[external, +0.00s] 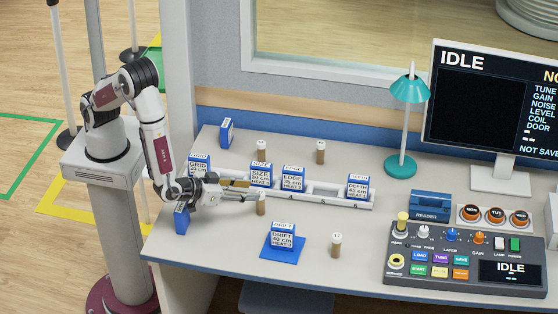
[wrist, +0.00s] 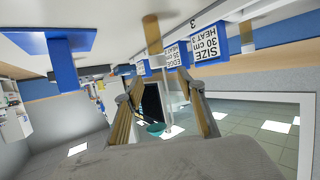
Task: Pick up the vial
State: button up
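Several small brown vials with white caps stand upright on the desk. One vial (external: 261,206) is directly in front of my gripper (external: 248,191), near the fingertips. In the wrist view, which is upside down, this vial (wrist: 152,35) lies ahead, roughly in line with the gap between the fingers of my gripper (wrist: 166,88). The fingers are apart with nothing held. I cannot tell whether a finger touches the vial. Other vials stand at the back (external: 262,148), further right (external: 320,154) and near the front (external: 336,246).
A white rack (external: 325,193) with blue-and-white labelled blocks, including SIZE (external: 261,175), runs close behind the vial. A DRIFT block (external: 282,236) stands on a blue pad in front. A teal lamp (external: 401,160), control console (external: 465,262) and monitor (external: 490,110) stand to the right.

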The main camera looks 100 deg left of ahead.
aim_at(260, 203)
jog(key=shift+f, duration=1.65)
jog(key=shift+a, duration=0.1)
jog(key=shift+x, duration=2.45)
grip_shut()
